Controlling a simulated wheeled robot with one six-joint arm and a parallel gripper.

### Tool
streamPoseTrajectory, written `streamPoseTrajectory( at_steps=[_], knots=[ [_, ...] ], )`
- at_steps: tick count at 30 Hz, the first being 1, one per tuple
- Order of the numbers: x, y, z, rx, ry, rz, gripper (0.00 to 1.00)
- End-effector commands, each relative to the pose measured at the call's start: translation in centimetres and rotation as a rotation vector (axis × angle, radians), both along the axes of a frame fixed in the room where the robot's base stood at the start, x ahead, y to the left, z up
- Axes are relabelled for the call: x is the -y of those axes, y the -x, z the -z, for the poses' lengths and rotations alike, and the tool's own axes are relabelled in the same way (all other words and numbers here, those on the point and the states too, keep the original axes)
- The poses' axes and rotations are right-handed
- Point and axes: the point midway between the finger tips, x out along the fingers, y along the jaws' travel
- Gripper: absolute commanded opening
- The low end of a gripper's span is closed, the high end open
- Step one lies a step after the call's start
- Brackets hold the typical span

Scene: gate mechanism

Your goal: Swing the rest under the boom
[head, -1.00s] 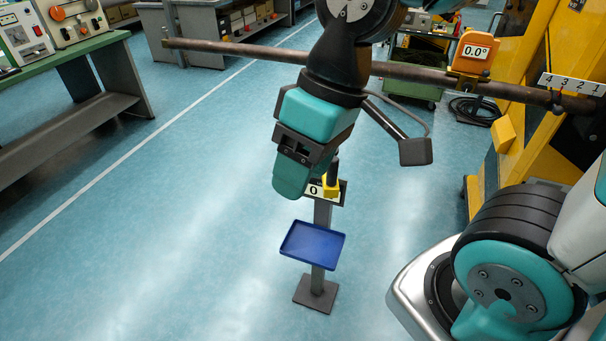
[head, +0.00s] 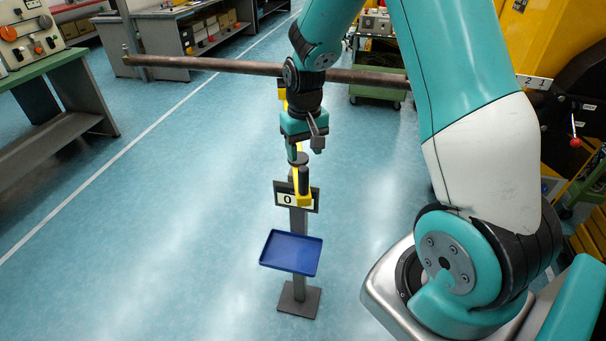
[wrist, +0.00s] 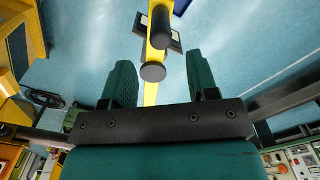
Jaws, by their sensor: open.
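The boom (head: 200,63) is a long brown pipe running level across the head view, partly behind my arm. The rest is a yellow arm (head: 303,198) on a grey post (head: 299,230), with a dark upright cylinder (head: 303,180) and a "0" plate (head: 284,197) at the post top. My gripper (head: 296,152) is over the yellow arm, pointing down. In the wrist view, my gripper (wrist: 162,72) is open, with the yellow arm (wrist: 151,93) and its round black knob (wrist: 153,72) showing between the fingers. Whether the fingers touch the knob I cannot tell.
A blue tray (head: 291,252) is fixed to the post low down. A green-topped bench (head: 40,65) stands at the left, and a green cart (head: 380,85) stands beyond the boom. Yellow machinery is at the right. The blue floor around the post is clear.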

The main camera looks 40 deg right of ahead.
Motion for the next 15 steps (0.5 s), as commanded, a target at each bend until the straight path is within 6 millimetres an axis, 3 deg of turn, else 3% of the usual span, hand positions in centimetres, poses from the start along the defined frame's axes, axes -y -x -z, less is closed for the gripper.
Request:
streamPoseTrajectory(
  at_steps=[9, 15],
  knots=[
    [-0.1, 0.1, 6.5, -0.004, -0.001, -0.002, 0.54],
    [-0.1, 0.0, 8.5, -0.001, -0.001, -0.002, 0.54]
  ],
)
